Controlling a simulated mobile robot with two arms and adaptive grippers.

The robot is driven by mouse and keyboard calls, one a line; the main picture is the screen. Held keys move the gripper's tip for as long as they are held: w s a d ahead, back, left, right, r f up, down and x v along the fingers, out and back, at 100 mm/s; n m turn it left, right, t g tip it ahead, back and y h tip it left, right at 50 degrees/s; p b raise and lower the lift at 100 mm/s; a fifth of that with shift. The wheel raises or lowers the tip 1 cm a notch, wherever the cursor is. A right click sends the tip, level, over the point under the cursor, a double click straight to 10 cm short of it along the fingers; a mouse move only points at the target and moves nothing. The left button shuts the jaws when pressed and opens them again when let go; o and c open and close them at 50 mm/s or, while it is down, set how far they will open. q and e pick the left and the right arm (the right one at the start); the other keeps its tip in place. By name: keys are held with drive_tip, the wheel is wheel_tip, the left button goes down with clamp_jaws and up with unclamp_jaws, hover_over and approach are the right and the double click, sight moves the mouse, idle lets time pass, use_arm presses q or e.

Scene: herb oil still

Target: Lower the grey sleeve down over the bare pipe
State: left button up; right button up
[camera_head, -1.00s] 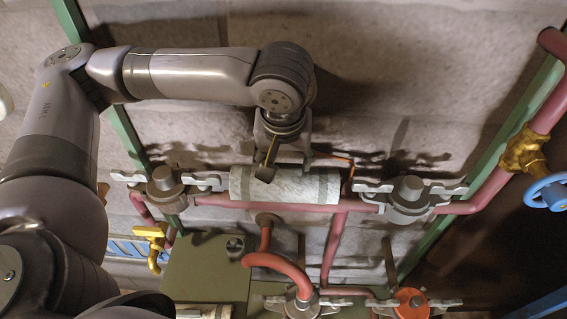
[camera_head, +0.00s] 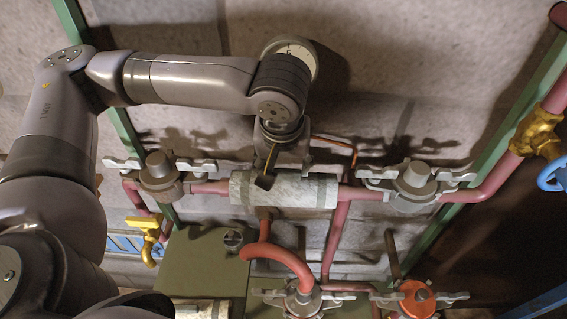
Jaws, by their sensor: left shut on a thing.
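The grey sleeve (camera_head: 300,191), pale and mottled with darker bands, lies level in line with the red horizontal pipe (camera_head: 210,188). The pipe shows on both sides of the sleeve, and the stretch behind it is hidden. The sleeve appears to sit over the pipe; I cannot tell whether it is fully seated. My left gripper (camera_head: 268,178) comes down from above and is shut on the sleeve's upper side, left of its middle. Its far finger is mostly hidden. My right gripper is not in view.
Grey flange clamps with wing handles stand left (camera_head: 160,172) and right (camera_head: 414,182) of the sleeve. A thin copper tube (camera_head: 335,140) runs just behind the gripper. Below are a curved red pipe (camera_head: 285,257) and an orange-topped fitting (camera_head: 414,297). A brass valve (camera_head: 537,133) is at right.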

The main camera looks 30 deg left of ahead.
use_arm(q)
drive_tip(key=o, duration=1.8)
drive_tip(key=v, duration=1.2)
drive_tip(key=shift+s+d, duration=0.1)
